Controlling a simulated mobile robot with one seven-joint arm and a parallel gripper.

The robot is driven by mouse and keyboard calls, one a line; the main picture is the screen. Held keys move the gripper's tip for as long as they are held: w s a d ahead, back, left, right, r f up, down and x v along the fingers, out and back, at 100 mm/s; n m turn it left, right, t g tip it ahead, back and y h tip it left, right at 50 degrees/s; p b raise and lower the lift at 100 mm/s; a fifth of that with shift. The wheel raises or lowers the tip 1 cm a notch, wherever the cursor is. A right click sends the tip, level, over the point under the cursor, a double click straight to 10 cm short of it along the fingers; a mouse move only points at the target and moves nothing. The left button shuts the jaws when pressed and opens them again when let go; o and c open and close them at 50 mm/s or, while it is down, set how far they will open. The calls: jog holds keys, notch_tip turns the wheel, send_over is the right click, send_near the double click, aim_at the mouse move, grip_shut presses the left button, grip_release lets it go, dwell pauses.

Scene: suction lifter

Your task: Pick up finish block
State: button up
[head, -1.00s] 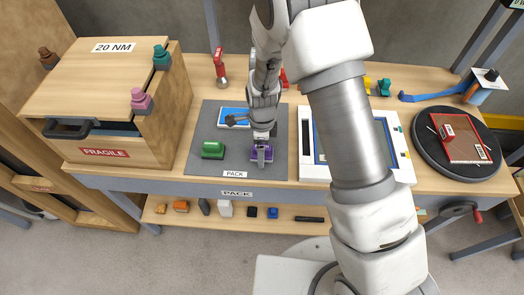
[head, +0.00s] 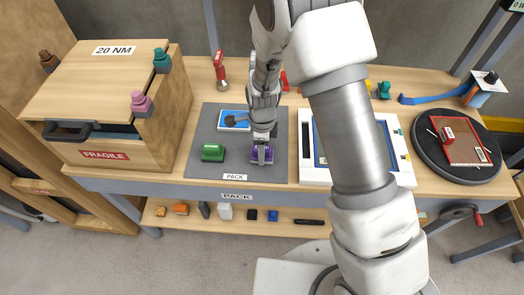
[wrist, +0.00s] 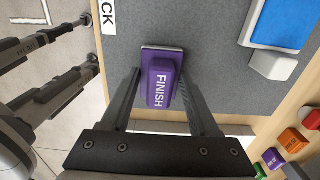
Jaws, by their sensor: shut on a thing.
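The purple finish block (wrist: 161,80), labelled FINISH, is on the grey PACK mat (head: 200,140). It also shows in the head view (head: 262,154), partly hidden by my gripper. My gripper (wrist: 158,88) has one finger on each side of the block and is shut on it. In the head view my gripper (head: 262,150) reaches down onto the block from above. I cannot tell whether the block is lifted off the mat.
A green block (head: 213,152) is left of the purple one on the mat. A blue-topped tray (head: 233,119) lies behind. A white frame (head: 308,170) is to the right. A wooden FRAGILE box (head: 120,120) stands at left. A round dark turntable (head: 425,150) is at far right.

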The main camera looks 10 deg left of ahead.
jog(key=r, duration=0.2)
jog(key=d+r, duration=0.1)
jog(key=r, duration=0.1)
jog(key=shift+w, duration=0.2)
jog(key=w+d+r+b, duration=0.1)
jog(key=w+d+r, duration=0.2)
jog(key=d+r, duration=0.3)
jog(key=d, duration=0.4)
jog(key=shift+d+r, duration=0.1)
